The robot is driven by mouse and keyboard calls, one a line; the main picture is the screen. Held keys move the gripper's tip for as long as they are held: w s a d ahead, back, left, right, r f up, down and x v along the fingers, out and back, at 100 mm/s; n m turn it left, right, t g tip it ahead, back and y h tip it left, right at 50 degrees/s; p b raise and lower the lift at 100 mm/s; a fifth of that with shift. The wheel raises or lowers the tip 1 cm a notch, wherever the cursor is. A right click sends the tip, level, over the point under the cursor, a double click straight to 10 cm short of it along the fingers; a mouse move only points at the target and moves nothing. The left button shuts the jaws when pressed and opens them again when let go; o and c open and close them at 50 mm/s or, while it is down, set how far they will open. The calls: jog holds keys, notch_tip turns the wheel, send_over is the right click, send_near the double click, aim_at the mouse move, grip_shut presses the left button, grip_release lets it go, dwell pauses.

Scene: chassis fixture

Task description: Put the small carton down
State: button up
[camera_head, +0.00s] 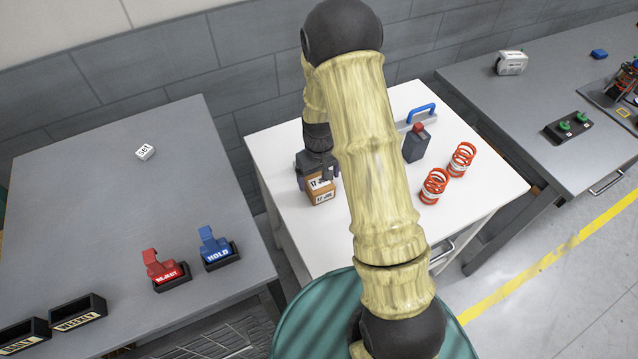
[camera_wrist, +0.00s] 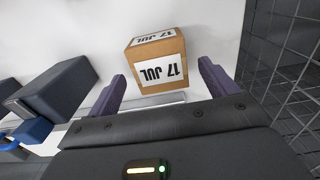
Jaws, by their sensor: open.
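The small carton (camera_head: 320,191) is a brown box with white labels reading "17 JUL". It rests upright on the white table (camera_head: 275,160), near its left side. In the wrist view the carton (camera_wrist: 157,62) sits ahead of my gripper (camera_wrist: 163,85), roughly between the two purple fingers. The fingers are spread wider than the carton, with a gap showing on each side. My gripper (camera_head: 328,176) is open. In the head view it is at the carton, and my arm hides part of the table to the right of it.
On the white table stand a dark bottle with a red cap (camera_head: 415,143), two orange springs (camera_head: 434,186) and a blue handle (camera_head: 421,112). A grey table at left holds red (camera_head: 162,268) and blue (camera_head: 215,247) holders. Another grey bench (camera_head: 480,90) stands right.

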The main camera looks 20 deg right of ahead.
aim_at(319, 182)
notch_tip(319, 182, up, 8)
jog(key=b, duration=0.1)
dwell(0.4)
jog(key=s+r+m+t, duration=0.1)
jog(key=s+r, duration=0.3)
jog(key=s, duration=0.3)
jog(key=s+r+m+t, duration=0.1)
jog(key=s+r, duration=0.3)
jog(key=s, duration=0.4)
jog(key=shift+s+r+t, duration=0.15)
jog(key=shift+s+t, duration=0.1)
jog(key=shift+t, duration=0.05)
dwell(0.7)
